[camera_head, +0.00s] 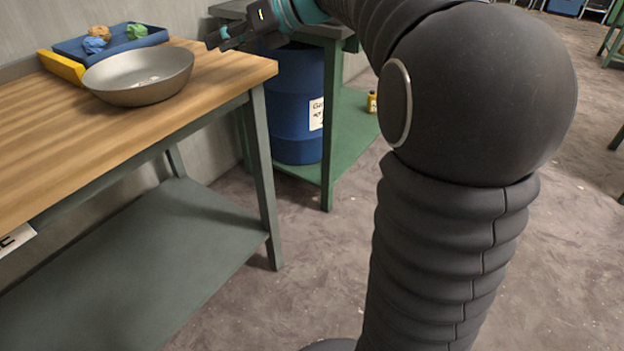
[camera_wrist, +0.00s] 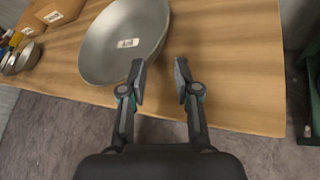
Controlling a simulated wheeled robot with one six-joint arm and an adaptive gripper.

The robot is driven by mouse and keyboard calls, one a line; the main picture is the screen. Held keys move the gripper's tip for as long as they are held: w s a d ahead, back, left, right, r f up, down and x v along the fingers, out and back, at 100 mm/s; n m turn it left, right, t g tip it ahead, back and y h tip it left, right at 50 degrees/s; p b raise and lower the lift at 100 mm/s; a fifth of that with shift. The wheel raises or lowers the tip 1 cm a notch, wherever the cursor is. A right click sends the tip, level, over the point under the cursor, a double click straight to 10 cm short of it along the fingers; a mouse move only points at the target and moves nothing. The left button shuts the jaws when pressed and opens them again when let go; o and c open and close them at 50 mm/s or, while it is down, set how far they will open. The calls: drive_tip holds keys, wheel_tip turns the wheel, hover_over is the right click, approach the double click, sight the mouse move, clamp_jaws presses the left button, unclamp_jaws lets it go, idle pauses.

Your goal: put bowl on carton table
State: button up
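A wide grey metal bowl (camera_head: 140,78) with a small white label inside sits upright on a wooden-topped table (camera_head: 60,135), near its right end. The bowl also fills the top middle of the wrist view (camera_wrist: 112,38). My gripper (camera_head: 222,38) is over the table's right end, to the right of the bowl. In the wrist view my gripper (camera_wrist: 161,74) is open and empty. Its left fingertip is close to the bowl's rim; I cannot tell whether it touches. Brown cartons (camera_wrist: 56,11) stand on the wooden top in the wrist view. No separate carton table is identifiable.
A blue tray (camera_head: 72,50) with crumpled coloured pieces and a yellow object (camera_head: 62,67) lie behind the bowl. Small metal containers (camera_wrist: 22,60) are at the wrist view's left edge. A green table (camera_head: 335,150) with a blue barrel (camera_head: 295,100) stands to the right.

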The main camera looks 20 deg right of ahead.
drive_tip(key=s+d+f+n+h, duration=0.2)
drive_tip(key=s+f+n+h, duration=0.2)
drive_tip(key=s+f+n, duration=0.3)
drive_tip(key=s+d+f+n+h, duration=0.2)
drive_tip(key=s+f+n, duration=0.5)
drive_tip(key=s+n, duration=0.5)
drive_tip(key=s+d+f+n+g+h, duration=0.1)
drive_tip(key=s+f+n+h, duration=0.4)
drive_tip(key=s+n, duration=0.5)
drive_tip(key=shift+s+d+f+h, duration=0.3)
drive_tip(key=shift+s+d+f, duration=0.35)
drive_tip(key=shift+s+f, duration=0.4)
drive_tip(key=shift+r, duration=0.15)
